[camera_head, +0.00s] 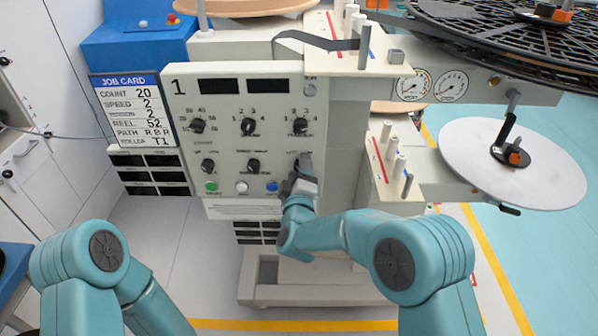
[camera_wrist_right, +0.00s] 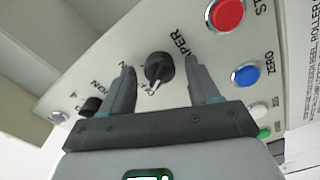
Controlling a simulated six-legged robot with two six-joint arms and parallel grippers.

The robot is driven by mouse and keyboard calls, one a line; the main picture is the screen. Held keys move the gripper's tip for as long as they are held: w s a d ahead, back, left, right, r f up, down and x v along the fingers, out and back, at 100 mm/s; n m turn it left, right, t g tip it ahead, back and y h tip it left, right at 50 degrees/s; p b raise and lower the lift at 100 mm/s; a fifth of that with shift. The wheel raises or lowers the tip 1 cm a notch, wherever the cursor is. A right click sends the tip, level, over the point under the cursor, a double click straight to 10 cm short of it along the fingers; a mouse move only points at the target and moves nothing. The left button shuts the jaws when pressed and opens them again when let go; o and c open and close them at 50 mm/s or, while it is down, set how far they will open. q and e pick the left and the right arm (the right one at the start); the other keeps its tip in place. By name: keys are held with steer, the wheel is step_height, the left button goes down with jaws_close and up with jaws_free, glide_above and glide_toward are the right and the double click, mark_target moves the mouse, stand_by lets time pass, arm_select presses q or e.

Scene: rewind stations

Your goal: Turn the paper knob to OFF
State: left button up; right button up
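The paper knob (camera_wrist_right: 159,67) is a black knob with a pale pointer mark, beside the letters "APER" in the right wrist view. Its mark points down toward the gripper's palm in that view. My right gripper (camera_wrist_right: 160,80) is open, with one finger on each side of the knob and a visible gap on both sides. In the head view my right gripper (camera_head: 303,172) is at the lower right of the control panel (camera_head: 228,146) and hides most of the paper knob.
A red button (camera_wrist_right: 227,14) and a blue ZERO button (camera_wrist_right: 246,75) sit close to the right finger. Another black knob (camera_wrist_right: 91,106) is near the left finger. Rollers (camera_head: 392,150) and a white reel disc (camera_head: 512,165) stand right of the panel.

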steer(key=s, duration=1.6)
steer(key=shift+s, duration=0.2)
